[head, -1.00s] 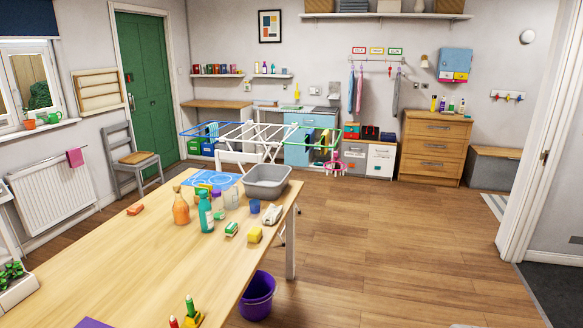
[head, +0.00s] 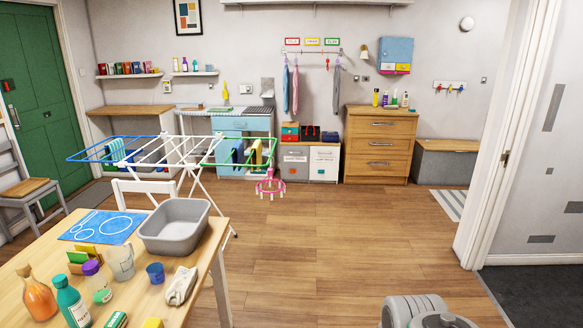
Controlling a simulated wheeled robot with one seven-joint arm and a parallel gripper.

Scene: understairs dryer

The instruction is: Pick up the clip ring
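The clip ring (head: 270,187) is pink, with several small clips hanging below it. It shows in the head view below the right, green end of the drying rack (head: 190,150), apparently hanging from it, though the attachment is too small to make out. It is well ahead of me. A grey rounded part of my own arm shows at the bottom right edge. My gripper's fingers are not in view, so it is some way from the clip ring.
A wooden table (head: 214,262) fills the lower left, with a grey basin (head: 176,236), bottles and cups. The wood floor (head: 330,245) right of it is clear up to the drawer chest (head: 380,145). Cloths hang on the rack. A white door frame (head: 492,150) stands at right.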

